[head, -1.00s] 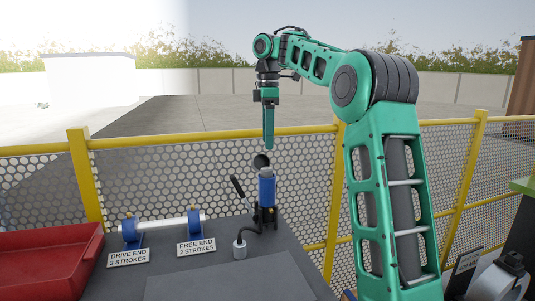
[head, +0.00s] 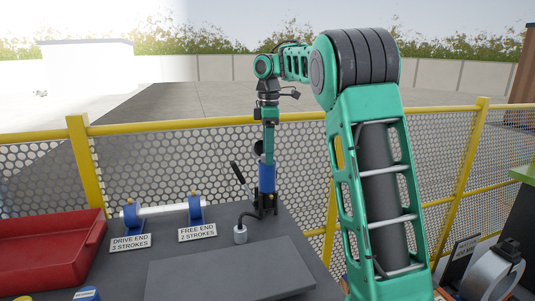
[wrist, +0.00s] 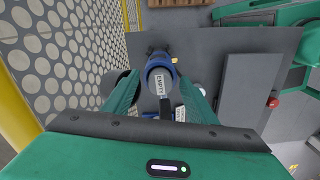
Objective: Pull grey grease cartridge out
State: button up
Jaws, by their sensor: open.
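The grey grease cartridge (wrist: 159,84), labelled EMPTY, shows end-on in the wrist view, seated in the blue barrel (wrist: 155,61) of the grease pump. In the head view the blue barrel (head: 267,177) stands upright at the bench's back edge; the cartridge cannot be made out there behind my gripper. My gripper (head: 268,160) points straight down over the barrel's top. In the wrist view its green fingers (wrist: 158,95) are apart, one on each side of the cartridge. I cannot tell whether they touch it.
A black round cap (head: 258,148) is beside the barrel top, and a black lever (head: 238,172) leans left. A white roller on blue stands (head: 196,209) and a red tray (head: 45,250) are at left. Yellow-framed mesh fencing (head: 200,125) runs behind the bench. A grey plate (head: 230,272) lies in front.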

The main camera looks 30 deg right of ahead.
dwell(0.3)
jog(key=c, duration=1.2)
jog(key=shift+c, duration=0.2)
jog(key=shift+w+r, duration=0.1)
jog(key=shift+r, duration=1.9)
notch_tip(320, 180, up, 9)
jog(key=shift+f, duration=0.2)
dwell(3.1)
